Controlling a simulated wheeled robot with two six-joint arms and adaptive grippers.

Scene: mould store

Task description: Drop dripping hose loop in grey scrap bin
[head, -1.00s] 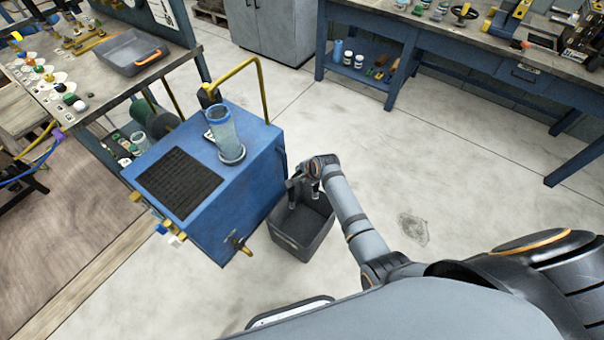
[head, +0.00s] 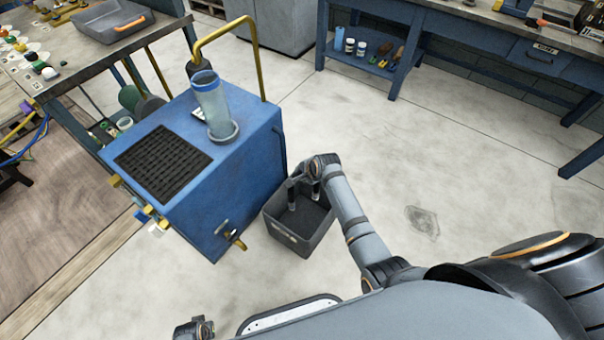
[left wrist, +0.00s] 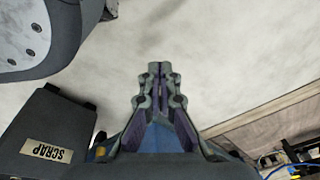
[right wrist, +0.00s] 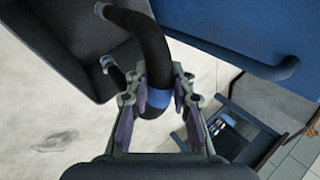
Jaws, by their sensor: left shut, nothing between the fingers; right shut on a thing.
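The hose loop (right wrist: 150,38) is a thick black curved hose with a blue band in the right wrist view. My right gripper (right wrist: 158,88) is shut on it near the blue band; in the head view this gripper (head: 304,187) is over the grey scrap bin (head: 284,237). The bin stands on the floor, open at the top. Its wall with a SCRAP label (left wrist: 47,151) shows in the left wrist view. In the head view the hose is hard to tell from the dark fingers and bin. My left gripper (left wrist: 160,72) is shut and empty, away from the bin.
A blue cart (head: 222,178) with a clear cylinder (head: 212,105), black grille and yellow handle stands directly left of the bin. A workbench (head: 150,40) is at upper left and a blue bench (head: 450,45) at the back right. The floor to the right is clear.

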